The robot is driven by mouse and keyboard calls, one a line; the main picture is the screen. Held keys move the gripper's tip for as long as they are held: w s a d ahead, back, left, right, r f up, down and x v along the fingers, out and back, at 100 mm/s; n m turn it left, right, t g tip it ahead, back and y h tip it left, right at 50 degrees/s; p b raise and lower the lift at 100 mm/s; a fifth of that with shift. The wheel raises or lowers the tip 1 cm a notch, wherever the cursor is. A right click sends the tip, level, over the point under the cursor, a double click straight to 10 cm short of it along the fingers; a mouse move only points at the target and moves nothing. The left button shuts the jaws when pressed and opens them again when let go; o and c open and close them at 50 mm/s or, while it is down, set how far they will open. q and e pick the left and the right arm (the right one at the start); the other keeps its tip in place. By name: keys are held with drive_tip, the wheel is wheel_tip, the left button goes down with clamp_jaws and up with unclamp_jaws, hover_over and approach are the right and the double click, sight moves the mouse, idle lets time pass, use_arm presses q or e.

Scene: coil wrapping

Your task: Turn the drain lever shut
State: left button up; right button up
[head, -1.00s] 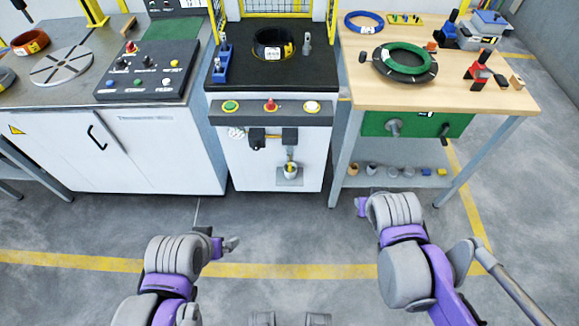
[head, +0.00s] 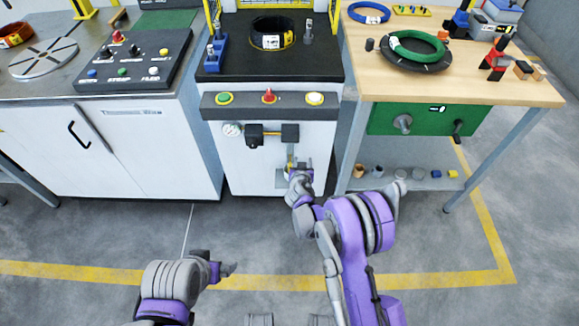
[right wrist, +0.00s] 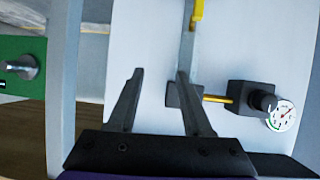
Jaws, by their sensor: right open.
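The drain lever, a small yellow handle (right wrist: 197,12), shows at the top edge of the right wrist view, on a grey pipe (right wrist: 188,48) that runs from a dark block (right wrist: 184,95). My right gripper (right wrist: 159,74) is open, with nothing between its fingers. The lever lies beyond the fingertips and to their right in that view; I see no contact. In the head view my right gripper (head: 299,165) is in front of the white cabinet's lower front and hides most of the lever area. My left gripper (head: 228,269) is low over the floor, apart from everything; its fingers are too small to judge.
The white cabinet (head: 240,178) carries a pressure gauge (head: 232,130) and a button strip (head: 245,105) above the valve blocks. A table leg (head: 352,140) stands close on the right, beside a green box (head: 385,118) with knobs. Floor in front is clear.

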drive_tip(key=y+b, duration=0.1)
drive_tip(key=b, duration=0.1)
approach(290, 163)
wheel_tip(290, 163, down, 4)
drive_tip(key=w, duration=0.2)
drive_tip(key=shift+n+t, duration=0.3)
drive_tip(key=shift+t, duration=0.2)
drive_tip(key=b+x, duration=0.1)
drive_tip(key=x, duration=0.9)
drive_tip(key=shift+f+b, duration=0.15)
drive_tip(key=shift+b, duration=0.2)
use_arm(q)
drive_tip(key=f, duration=0.5)
drive_tip(key=shift+w, duration=0.25)
use_arm(e)
clamp_jaws()
